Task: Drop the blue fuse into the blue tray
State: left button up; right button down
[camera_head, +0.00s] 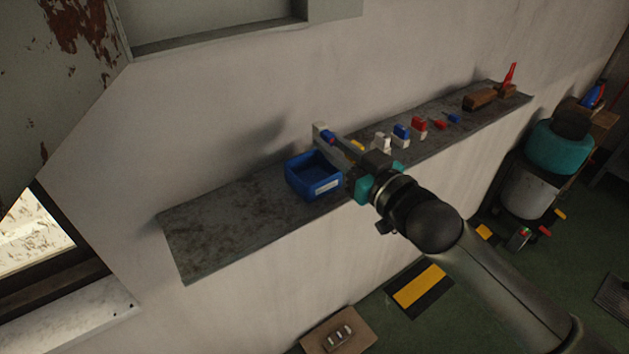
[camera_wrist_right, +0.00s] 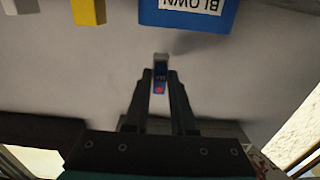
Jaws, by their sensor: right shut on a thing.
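The blue fuse (camera_head: 328,138), with a pale end and a red mark, is held between the fingertips of my right gripper (camera_head: 326,140). In the right wrist view the fuse (camera_wrist_right: 160,78) sits upright between the two dark fingers (camera_wrist_right: 160,88). The blue tray (camera_head: 313,185) is an open box with a white label on the shelf. My right fingers are above the shelf, close to the tray's back right side in the picture; their exact height is unclear. In the right wrist view the tray's wall (camera_wrist_right: 185,20) shows upside down, labelled "BLOWN". My left gripper is not in view.
The narrow grey shelf (camera_head: 215,235) runs along the wall. Right of the tray stand a yellow piece (camera_head: 357,146), a white piece (camera_head: 382,142), a blue-and-white piece (camera_head: 401,134) and a red-and-white piece (camera_head: 419,127). The shelf left of the tray is clear.

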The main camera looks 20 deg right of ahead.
jog(key=shift+r, duration=0.1)
jog(key=c, duration=0.7)
grip_release()
jog(key=shift+o, duration=0.2)
jog(key=shift+s, duration=0.1)
jog(key=v, duration=1.5)
jog(key=shift+b, duration=0.45)
